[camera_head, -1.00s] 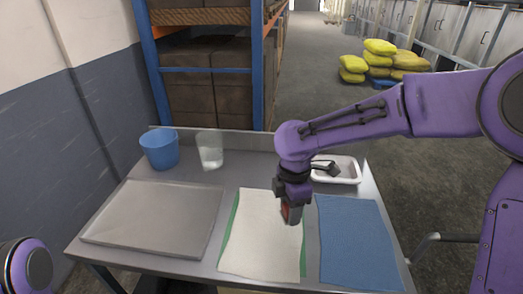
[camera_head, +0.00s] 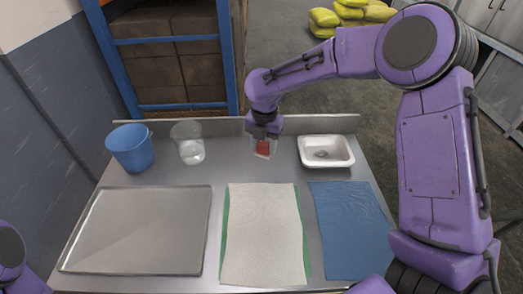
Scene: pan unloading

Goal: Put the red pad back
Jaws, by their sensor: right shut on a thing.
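The red pad (camera_head: 263,147) is a small red block with a pale lower edge. My right gripper (camera_head: 264,137) is shut on it and holds it near the back of the metal table, left of a white tray (camera_head: 339,157). The gripper's dark jaws partly hide the pad's top. I cannot tell whether the pad touches the table. The white tray has something small and grey inside it. Of my left arm only a purple part shows at the lower left edge; the left gripper is out of view.
A blue bucket (camera_head: 131,154) and a clear beaker (camera_head: 188,150) stand at the back left. A flat metal tray (camera_head: 140,232) lies front left. A white cloth over a green one (camera_head: 262,238) and a blue cloth (camera_head: 348,228) lie in front. Bare table shows between beaker and white tray.

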